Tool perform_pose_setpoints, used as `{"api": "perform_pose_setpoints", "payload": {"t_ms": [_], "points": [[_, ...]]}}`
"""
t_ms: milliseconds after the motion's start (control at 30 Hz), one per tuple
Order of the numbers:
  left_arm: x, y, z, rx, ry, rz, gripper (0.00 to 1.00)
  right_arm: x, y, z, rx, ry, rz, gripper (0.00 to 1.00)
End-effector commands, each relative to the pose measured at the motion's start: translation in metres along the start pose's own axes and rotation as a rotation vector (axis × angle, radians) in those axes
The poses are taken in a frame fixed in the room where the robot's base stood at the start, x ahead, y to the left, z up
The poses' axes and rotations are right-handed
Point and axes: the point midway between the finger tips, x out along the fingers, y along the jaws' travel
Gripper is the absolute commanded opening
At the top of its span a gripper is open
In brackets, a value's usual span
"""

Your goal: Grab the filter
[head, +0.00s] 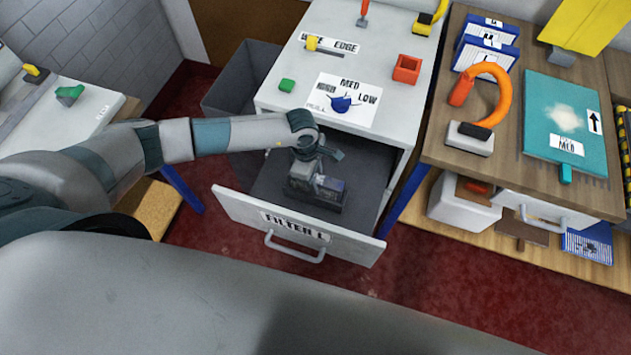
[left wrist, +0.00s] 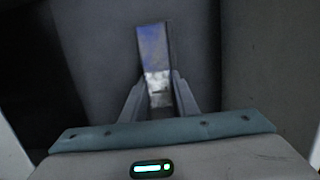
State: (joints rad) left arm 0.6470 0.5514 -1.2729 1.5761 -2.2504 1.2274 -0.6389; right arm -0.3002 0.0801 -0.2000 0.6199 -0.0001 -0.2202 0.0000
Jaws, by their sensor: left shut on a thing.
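The drawer (head: 342,246), labelled "FILTER L", is pulled open below the white cabinet. My left gripper (head: 304,172) reaches down into it. A dark, boxy filter (head: 329,190) is at the gripper's fingertips inside the drawer; whether it still touches the drawer floor I cannot tell. In the left wrist view the fingers (left wrist: 159,90) are closed on the near, whitish end of the filter (left wrist: 154,48), whose far part is blue-grey and narrow. The gripper hides part of the filter in the head view. My right gripper is not in view.
The cabinet top (head: 275,68) carries a blue knob (head: 341,104), a green button (head: 287,86) and a red open box (head: 407,69). A wooden bench (head: 440,150) with an orange hooked tool (head: 500,95) stands at right. The drawer's walls surround the gripper.

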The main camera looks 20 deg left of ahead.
Motion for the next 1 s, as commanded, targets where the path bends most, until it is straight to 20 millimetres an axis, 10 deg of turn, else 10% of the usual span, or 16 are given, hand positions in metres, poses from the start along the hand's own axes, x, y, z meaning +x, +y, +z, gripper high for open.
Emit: {"api": "perform_pose_setpoints", "payload": {"t_ms": [600,1000], "points": [[-0.082,0.001,0.012,0.001,0.001,0.004,0.01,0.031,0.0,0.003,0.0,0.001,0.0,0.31],[-0.093,0.0,0.014,-0.001,0.001,0.001,0.01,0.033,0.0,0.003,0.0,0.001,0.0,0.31]]}}
